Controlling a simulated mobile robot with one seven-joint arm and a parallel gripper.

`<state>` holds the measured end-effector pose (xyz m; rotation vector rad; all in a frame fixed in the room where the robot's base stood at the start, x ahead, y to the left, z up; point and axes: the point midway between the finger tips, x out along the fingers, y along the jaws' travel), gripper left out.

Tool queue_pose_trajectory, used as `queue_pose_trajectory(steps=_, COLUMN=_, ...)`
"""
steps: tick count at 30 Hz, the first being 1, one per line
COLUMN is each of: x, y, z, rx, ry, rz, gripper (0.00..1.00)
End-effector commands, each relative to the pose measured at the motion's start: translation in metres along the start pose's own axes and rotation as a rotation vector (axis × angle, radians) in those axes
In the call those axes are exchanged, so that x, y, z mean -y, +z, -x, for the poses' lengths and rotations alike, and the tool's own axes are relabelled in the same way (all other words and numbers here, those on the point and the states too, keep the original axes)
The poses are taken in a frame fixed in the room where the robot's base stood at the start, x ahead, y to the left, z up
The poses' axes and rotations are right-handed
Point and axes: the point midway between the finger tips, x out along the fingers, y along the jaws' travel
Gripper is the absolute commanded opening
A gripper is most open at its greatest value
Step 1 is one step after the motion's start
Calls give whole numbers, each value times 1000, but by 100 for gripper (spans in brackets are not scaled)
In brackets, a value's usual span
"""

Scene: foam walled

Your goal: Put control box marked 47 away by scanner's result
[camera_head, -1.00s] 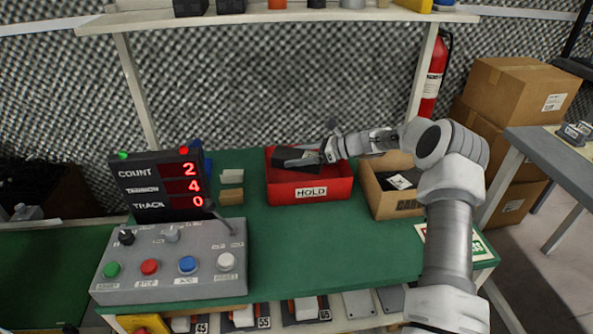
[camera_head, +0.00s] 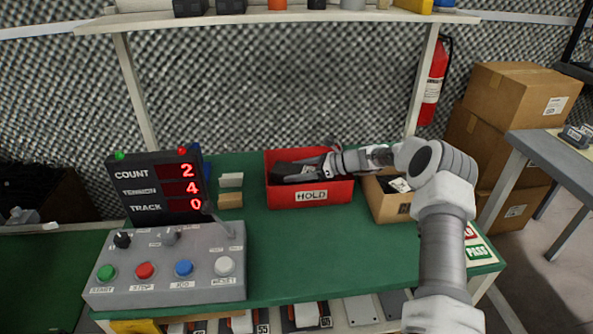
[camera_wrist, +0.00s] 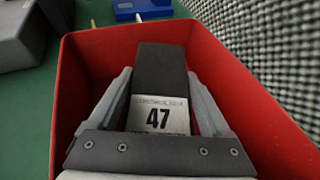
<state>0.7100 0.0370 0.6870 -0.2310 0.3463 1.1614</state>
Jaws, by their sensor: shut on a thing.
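The control box marked 47 (camera_wrist: 160,75) is dark with a pale label, seen close up in the wrist view. My gripper (camera_wrist: 160,105) is shut on it, one finger on each side. The box is inside the red bin's walls in that view. In the head view the red bin marked HOLD (camera_head: 340,190) stands on the green bench, and my gripper (camera_head: 318,165) reaches into it from the right. The dark box (camera_head: 285,173) shows at the bin's left side. Whether it touches the bin floor I cannot tell.
A cardboard carton (camera_head: 388,205) stands right of the bin, partly behind my arm. A PASS sign (camera_head: 478,250) lies at the bench's right end. The display (camera_head: 160,187) reading 2, 4, 0 and the button panel (camera_head: 170,265) stand at left. The bench front centre is clear.

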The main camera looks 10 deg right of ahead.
Motion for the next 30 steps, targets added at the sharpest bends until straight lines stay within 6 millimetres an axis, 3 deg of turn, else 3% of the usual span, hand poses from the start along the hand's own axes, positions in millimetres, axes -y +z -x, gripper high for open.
queue_pose_trajectory(steps=8, x=0, y=-4, z=-2, rx=2, ry=-1, rz=1, gripper=0)
queue_pose_trajectory(steps=9, x=0, y=-5, z=-2, rx=0, ry=0, rz=0, gripper=88)
queue_pose_trajectory(steps=11, x=0, y=-5, z=-2, rx=0, ry=0, rz=0, gripper=98)
queue_pose_trajectory(steps=19, x=0, y=-4, z=-2, rx=0, ry=0, rz=1, gripper=100)
queue_pose_trajectory(steps=23, x=0, y=8, z=3, rx=0, ry=-1, rz=2, gripper=100)
queue_pose_trajectory(steps=30, x=1, y=9, z=54, rx=-1, ry=-4, rz=0, gripper=100)
